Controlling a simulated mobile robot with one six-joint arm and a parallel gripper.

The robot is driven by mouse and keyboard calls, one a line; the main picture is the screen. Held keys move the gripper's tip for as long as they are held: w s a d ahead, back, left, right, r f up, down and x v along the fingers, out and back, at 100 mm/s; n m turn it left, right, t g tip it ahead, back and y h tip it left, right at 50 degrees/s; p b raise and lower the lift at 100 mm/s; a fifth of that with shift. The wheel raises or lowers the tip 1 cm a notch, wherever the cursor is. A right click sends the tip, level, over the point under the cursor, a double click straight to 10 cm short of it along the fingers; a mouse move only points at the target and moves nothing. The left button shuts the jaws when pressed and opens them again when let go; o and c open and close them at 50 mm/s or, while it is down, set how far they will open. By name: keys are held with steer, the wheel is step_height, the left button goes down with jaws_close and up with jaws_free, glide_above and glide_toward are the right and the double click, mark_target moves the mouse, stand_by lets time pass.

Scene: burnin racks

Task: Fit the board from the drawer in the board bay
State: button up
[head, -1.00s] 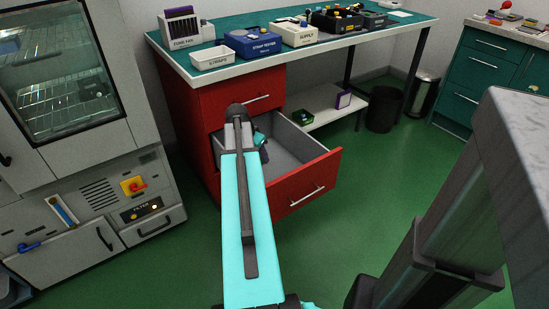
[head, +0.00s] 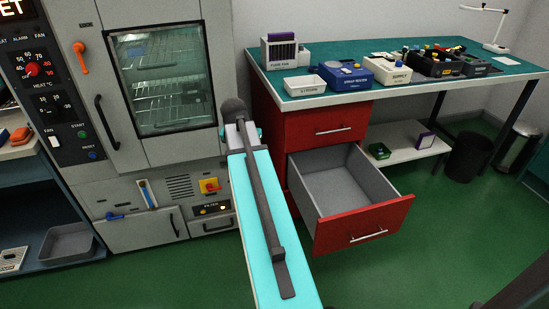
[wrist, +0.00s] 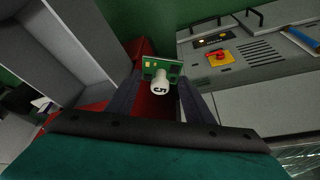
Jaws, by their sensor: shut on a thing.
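In the wrist view, my gripper (wrist: 160,88) is shut on a small green board (wrist: 173,67). The board has a white round part marked with what looks like a 5. In the head view, my own arm hides the gripper and the board. The arm's far end lies in line with the gap between the oven cabinet and the red drawer unit. The drawer (head: 366,228) is pulled open, and its visible grey inside is empty. I cannot make out a board bay for certain in either view.
The grey oven cabinet (head: 155,160) has a closed glass door (head: 160,75) with wire racks behind it. The green bench (head: 420,80) carries boxes and trays. The low shelf (head: 410,150) holds two small boxes.

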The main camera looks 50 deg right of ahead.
steer(key=w+a+r+n+t+y+p, duration=0.1)
steer(key=w+a+r+n+p, duration=0.1)
steer(key=a+r, duration=0.5)
steer(key=w+a+r+n+y+p, duration=0.1)
steer(key=w+a+r+n+p, duration=0.2)
steer(key=a, duration=1.7)
steer(key=w+a+r+n+t+y+p, duration=0.1)
steer(key=w+a+r+n+p, duration=0.2)
steer(key=a+r+n, duration=0.4)
steer(key=a+r+p, duration=0.1)
steer(key=a+r, duration=0.2)
steer(key=a, duration=0.3)
steer(key=shift+w+a+r+t, duration=0.15)
steer(key=shift+a+r+t, duration=0.15)
steer(key=shift+a+r, duration=0.05)
